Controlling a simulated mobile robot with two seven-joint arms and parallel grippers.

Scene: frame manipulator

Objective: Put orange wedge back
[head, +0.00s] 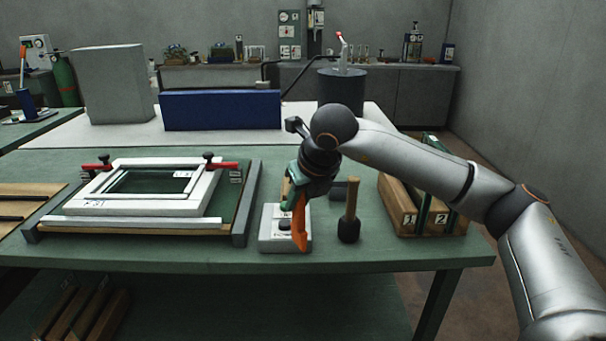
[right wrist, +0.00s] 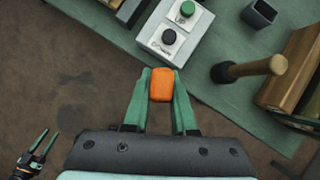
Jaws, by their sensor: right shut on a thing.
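The orange wedge (head: 300,222) hangs between the fingers of my right gripper (head: 297,197), in front of the white button box (head: 269,236). In the right wrist view the wedge's orange end (right wrist: 162,85) shows between the two green fingers, which touch it on both sides. It is held above the table's front edge, apart from the box. My left gripper (right wrist: 36,150) shows only in the right wrist view, low at the left edge, with its two green fingers spread and nothing between them.
A mallet (head: 350,212) stands head-down right of the box. A small dark cup (right wrist: 259,13) is behind it. A white frame (head: 140,190) with red clamps lies in a fixture at left. The table's front strip (head: 390,252) is clear.

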